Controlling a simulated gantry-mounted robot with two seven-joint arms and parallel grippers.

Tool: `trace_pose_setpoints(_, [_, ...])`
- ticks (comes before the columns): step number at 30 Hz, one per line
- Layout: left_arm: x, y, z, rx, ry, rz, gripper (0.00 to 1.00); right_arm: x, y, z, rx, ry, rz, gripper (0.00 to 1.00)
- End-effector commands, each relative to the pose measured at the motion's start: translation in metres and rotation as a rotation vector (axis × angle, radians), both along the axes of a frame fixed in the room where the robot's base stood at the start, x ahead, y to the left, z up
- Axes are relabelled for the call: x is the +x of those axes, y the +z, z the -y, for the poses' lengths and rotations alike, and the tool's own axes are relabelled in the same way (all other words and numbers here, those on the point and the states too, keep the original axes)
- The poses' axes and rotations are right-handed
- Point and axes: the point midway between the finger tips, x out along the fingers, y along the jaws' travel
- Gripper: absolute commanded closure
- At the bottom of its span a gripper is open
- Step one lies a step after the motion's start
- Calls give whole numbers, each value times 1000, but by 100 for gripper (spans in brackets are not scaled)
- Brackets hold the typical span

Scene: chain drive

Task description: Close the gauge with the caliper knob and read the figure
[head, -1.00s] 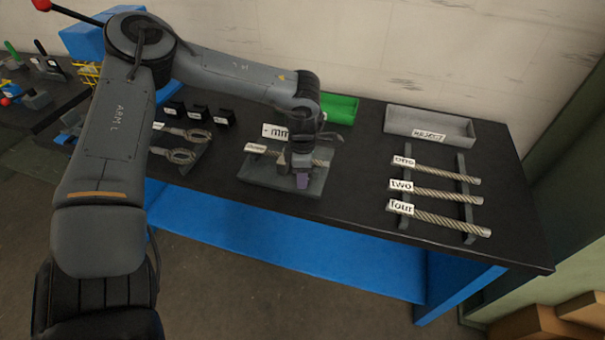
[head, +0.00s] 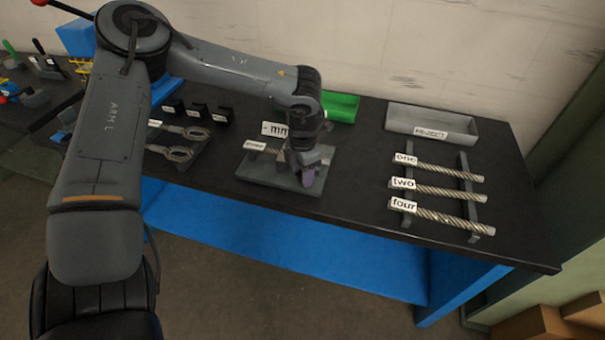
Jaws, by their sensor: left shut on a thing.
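The gauge (head: 262,180) is a grey plate with raised parts near the middle of the bench. A white display card reading "- mm" (head: 274,130) stands behind it. A piece with a small white label (head: 255,145) lies across the gauge, its right part hidden by my gripper. My left gripper (head: 306,174) reaches down over the right side of the gauge, shut on the caliper knob. The knob itself is hidden by the jaws, where a purple part shows. My right gripper is not in view.
Three rope-like pieces labelled one, two and four (head: 437,191) lie on a rack at right. A grey tray marked reject (head: 432,117) and a green tray (head: 341,105) stand at the back. Looped tools (head: 180,153) and black blocks (head: 197,113) sit left of the gauge.

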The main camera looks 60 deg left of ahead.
Motion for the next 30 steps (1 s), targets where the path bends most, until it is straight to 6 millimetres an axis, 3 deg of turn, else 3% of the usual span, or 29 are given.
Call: trace_pose_setpoints(30, [3,-1,4,-1,963,2,89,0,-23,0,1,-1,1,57])
